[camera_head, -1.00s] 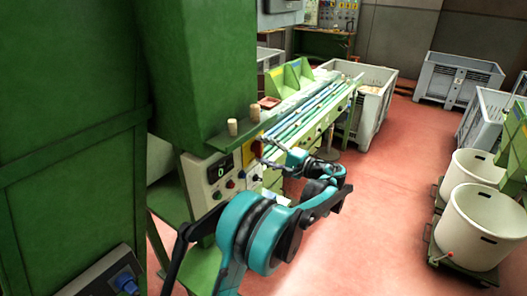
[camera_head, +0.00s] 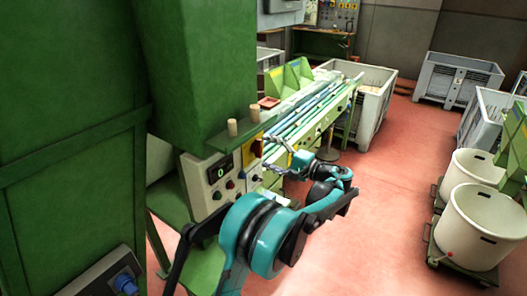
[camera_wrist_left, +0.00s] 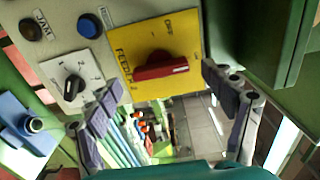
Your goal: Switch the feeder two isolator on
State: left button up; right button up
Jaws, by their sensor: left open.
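The feeder isolator is a yellow plate (camera_wrist_left: 126,37) with a red rotary handle (camera_wrist_left: 160,68). In the left wrist view the handle lies nearly level across the picture, and the plate carries the words OFF and FEEDER; the digit is hard to read. In the head view the plate (camera_head: 256,148) is at the right end of the control panel, partly behind the fingers. My left gripper (camera_head: 271,153) is open in front of it. In the left wrist view its fingers (camera_wrist_left: 163,80) stand either side of the handle, apparently not touching it. My right gripper is out of view.
The panel (camera_head: 207,186) also has a display and several buttons; a blue button (camera_wrist_left: 90,26) and a black selector (camera_wrist_left: 74,88) sit beside the plate. A green machine edge (camera_wrist_left: 275,40) is close by.

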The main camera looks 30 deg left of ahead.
pick_arm(q)
jog(key=d, duration=1)
jog(key=shift+s, duration=0.45)
jog(key=s+a+f+m+t+h+b, duration=0.2)
jog(key=s+a+f+t+h+b, duration=0.15)
jog(key=s+f+h, duration=0.75)
jog(key=s+d+f+n+t+h+b, duration=0.1)
jog(key=s+d+f+h+b, duration=0.1)
jog(key=s+d+f, duration=0.3)
jog(key=s+d+f+n+t+h+b, duration=0.1)
jog(key=s+d+f+h, duration=0.4)
jog(key=s, duration=0.6)
jog(key=shift+s+d+f+n+b, duration=0.45)
jog(key=shift+d+b, duration=0.35)
jog(key=shift+d, duration=0.45)
